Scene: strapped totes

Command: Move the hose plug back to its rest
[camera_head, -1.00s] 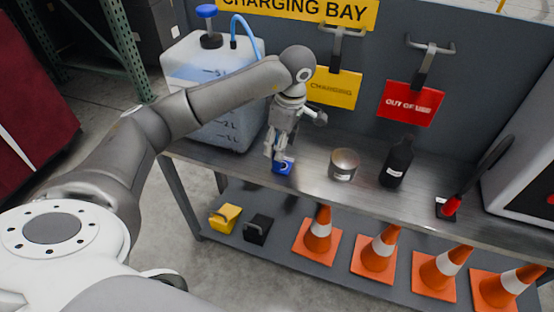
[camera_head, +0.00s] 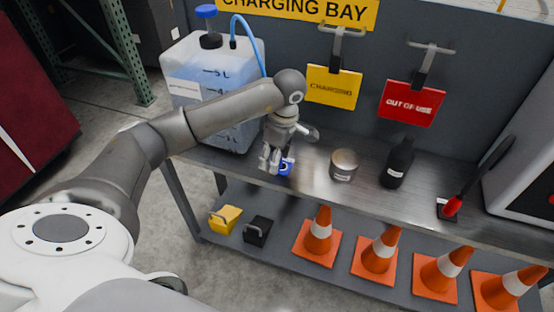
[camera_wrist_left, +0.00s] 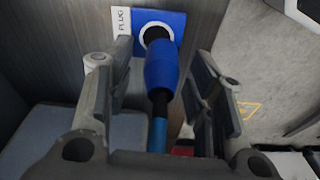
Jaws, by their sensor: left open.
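The blue hose plug (camera_wrist_left: 161,66) lies between the fingers of my left gripper (camera_wrist_left: 168,88) in the left wrist view. Its black tip is at the white-ringed opening of the blue rest (camera_wrist_left: 176,21), beside a label reading PLUG. The plug looks lined up with the opening; how deep it sits I cannot tell. The fingers are open, one on each side of the plug. In the head view my left gripper (camera_head: 269,163) is low over the bench, just left of the blue rest (camera_head: 287,167). My right gripper is not in view.
A translucent jug (camera_head: 215,90) with a light blue hose (camera_head: 250,40) stands behind my left arm. A tin (camera_head: 344,165) and a black bottle (camera_head: 397,164) stand right on the bench (camera_head: 315,190). Yellow (camera_head: 333,86) and red (camera_head: 411,102) signs hang behind.

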